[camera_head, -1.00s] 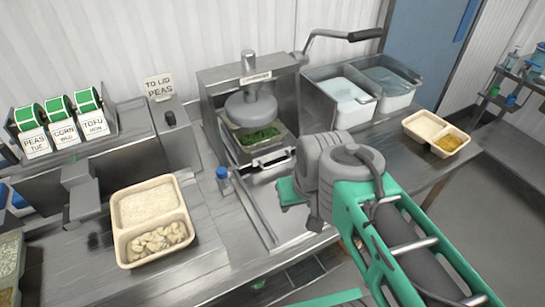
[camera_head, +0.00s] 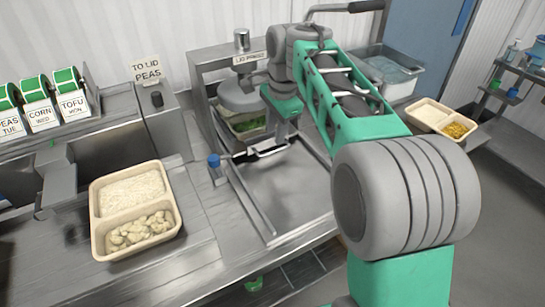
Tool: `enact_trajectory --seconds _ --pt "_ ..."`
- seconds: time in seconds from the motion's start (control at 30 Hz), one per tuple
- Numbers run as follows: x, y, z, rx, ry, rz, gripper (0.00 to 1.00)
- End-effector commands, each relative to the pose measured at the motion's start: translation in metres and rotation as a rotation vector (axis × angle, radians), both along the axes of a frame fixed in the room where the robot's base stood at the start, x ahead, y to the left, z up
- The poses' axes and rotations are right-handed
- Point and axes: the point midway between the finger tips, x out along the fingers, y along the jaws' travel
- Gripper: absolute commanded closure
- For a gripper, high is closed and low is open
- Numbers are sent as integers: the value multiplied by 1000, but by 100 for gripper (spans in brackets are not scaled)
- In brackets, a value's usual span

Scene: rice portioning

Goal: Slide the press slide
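The press slide (camera_head: 231,145) is a metal carriage under the round press head (camera_head: 238,98). It holds a tray with green food (camera_head: 249,124), and a bar handle (camera_head: 268,154) is at its front. Rails run from it toward the front of the counter, and that stretch is empty. My gripper (camera_head: 281,143) points down at the right part of the handle, touching it or very close. My wrist and arm cover the right side of the press. The fingers are too small and hidden to show whether they are open or shut.
A two-part tray (camera_head: 97,228) of rice and pale pieces stands left of the rails. Another filled tray (camera_head: 441,119) and a clear bin (camera_head: 388,70) are at the right.

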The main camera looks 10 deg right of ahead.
Motion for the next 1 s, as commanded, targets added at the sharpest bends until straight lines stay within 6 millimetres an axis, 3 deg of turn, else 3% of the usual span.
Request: enact_trajectory --seconds 0.17,0.4,0.53,0.83,1.0 --pt "8 0 -12 9 7 -50 67" --pt "16 2 -56 8 6 -46 67" --pt "20 3 -71 8 3 -47 67" --pt "21 3 -76 7 1 -47 67" --pt "21 3 -76 7 1 -46 81"
